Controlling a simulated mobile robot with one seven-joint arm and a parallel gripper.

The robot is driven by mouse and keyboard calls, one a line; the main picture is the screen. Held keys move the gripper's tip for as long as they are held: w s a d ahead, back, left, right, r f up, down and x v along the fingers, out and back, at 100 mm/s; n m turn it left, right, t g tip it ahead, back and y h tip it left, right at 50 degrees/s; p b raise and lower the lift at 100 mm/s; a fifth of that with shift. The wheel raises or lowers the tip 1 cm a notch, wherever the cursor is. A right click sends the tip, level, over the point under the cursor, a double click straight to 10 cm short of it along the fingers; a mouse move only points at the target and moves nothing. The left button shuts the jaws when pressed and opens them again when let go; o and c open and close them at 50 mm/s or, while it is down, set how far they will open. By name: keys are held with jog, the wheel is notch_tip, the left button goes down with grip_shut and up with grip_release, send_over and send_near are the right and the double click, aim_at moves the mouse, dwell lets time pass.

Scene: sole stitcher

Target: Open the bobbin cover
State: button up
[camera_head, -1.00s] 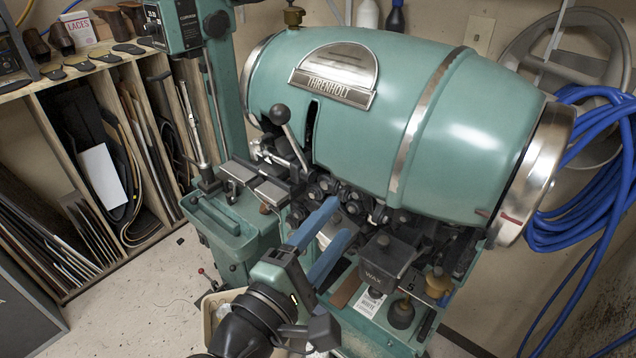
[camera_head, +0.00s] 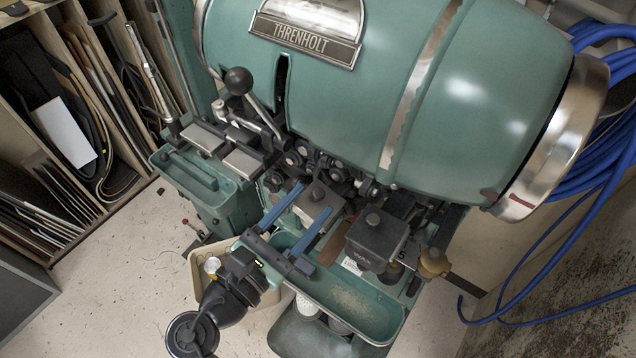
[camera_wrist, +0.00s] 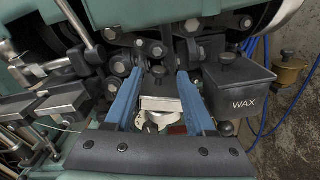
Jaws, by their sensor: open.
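My gripper (camera_head: 314,200) has two blue fingers, spread apart and empty, reaching toward this cover. In the wrist view the cover's knob and pale metal front (camera_wrist: 158,103) show between the fingers of my gripper (camera_wrist: 160,73). I cannot tell whether either finger touches it.
The black wax box (camera_head: 376,238) stands close to the right of the cover. A ball-ended lever (camera_head: 238,81) and metal clamps stand to the left. A green tray (camera_head: 350,297) lies below the fingers. The green barrel (camera_head: 400,90) overhangs from behind.

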aim_at(315, 198)
jog(key=shift+p+x, duration=0.35)
jog(key=shift+x, duration=1.5)
grip_shut()
